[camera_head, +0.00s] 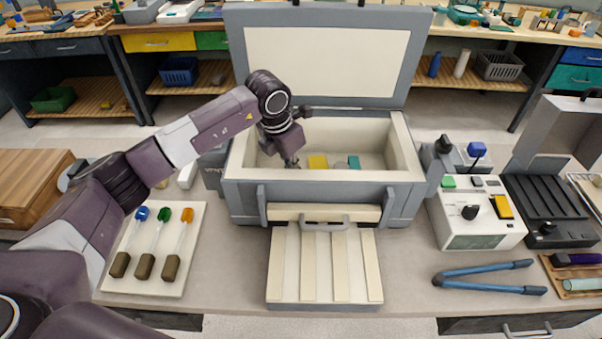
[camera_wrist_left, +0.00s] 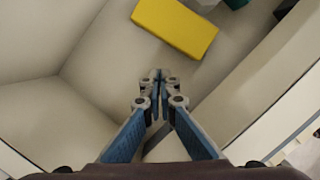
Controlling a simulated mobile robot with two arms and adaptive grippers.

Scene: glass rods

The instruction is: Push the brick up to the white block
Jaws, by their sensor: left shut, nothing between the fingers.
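The yellow brick (camera_head: 317,161) lies on the floor of the open grey box, and it also shows at the top of the left wrist view (camera_wrist_left: 175,27). A whitish piece, likely the white block (camera_wrist_left: 206,4), is cut off by the top edge of the left wrist view, just beyond the brick. My left gripper (camera_wrist_left: 157,76) is shut and empty inside the box. Its fingertips are apart from the brick, to its left in the head view. My right gripper is not in view.
A teal block (camera_head: 353,161) lies to the right of the brick in the box. The pale box walls (camera_head: 407,150) surround the space, and the lid (camera_head: 325,60) stands open behind.

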